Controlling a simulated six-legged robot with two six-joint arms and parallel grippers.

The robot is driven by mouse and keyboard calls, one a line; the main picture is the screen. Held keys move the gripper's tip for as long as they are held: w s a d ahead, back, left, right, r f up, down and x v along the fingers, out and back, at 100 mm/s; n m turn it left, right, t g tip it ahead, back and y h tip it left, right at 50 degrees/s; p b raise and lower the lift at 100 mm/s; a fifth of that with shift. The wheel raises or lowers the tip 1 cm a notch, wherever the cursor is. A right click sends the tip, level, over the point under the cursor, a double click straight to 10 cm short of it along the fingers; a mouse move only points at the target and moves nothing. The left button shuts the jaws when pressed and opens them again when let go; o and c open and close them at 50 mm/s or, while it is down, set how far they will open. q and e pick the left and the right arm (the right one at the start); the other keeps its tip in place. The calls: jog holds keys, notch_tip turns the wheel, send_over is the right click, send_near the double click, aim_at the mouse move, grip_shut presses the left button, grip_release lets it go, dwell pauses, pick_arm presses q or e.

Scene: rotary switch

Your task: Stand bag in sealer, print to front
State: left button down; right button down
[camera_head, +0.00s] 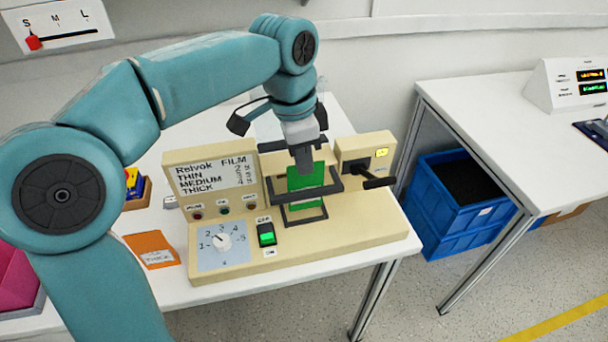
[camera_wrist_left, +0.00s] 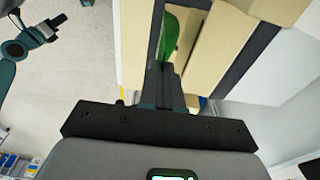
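The green bag (camera_head: 306,178) stands upright in the dark frame of the cream sealer (camera_head: 345,237). A dark bar crosses in front of it, and a green strip shows below the bar. I cannot make out print on its front. My left gripper (camera_head: 303,165) reaches down from above, its fingers close together at the bag's top edge, seemingly shut on it. In the left wrist view the narrow fingers (camera_wrist_left: 163,85) end at the green bag (camera_wrist_left: 172,38). My right gripper (camera_wrist_left: 45,28) shows small at the wrist view's left edge; its fingers are unclear.
The sealer has a dial (camera_head: 222,242), a lit green switch (camera_head: 267,233) and a dark lever (camera_head: 375,182) at its right. An orange packet (camera_head: 152,249) lies left of it. A blue crate (camera_head: 455,205) stands under the right table (camera_head: 480,110). A wall card shows S, M, L.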

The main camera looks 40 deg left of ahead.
aim_at(304, 180)
pick_arm(q)
notch_tip(304, 180, down, 3)
jog(key=shift+w+a+f+b, duration=0.1)
jog(key=shift+b, duration=0.2)
jog(key=shift+f, duration=0.2)
jog(key=shift+f, duration=0.15)
jog(key=c, duration=1.3)
grip_release()
jog(key=shift+c, duration=0.2)
jog(key=r+p, duration=0.1)
jog(key=r, duration=0.3)
jog(key=r+p, duration=0.1)
jog(key=r, duration=0.3)
jog(key=s+r+p, duration=0.1)
jog(key=r, duration=0.3)
jog(key=shift+a+r, duration=0.2)
jog(key=shift+a, duration=0.2)
jog(key=shift+s, duration=0.1)
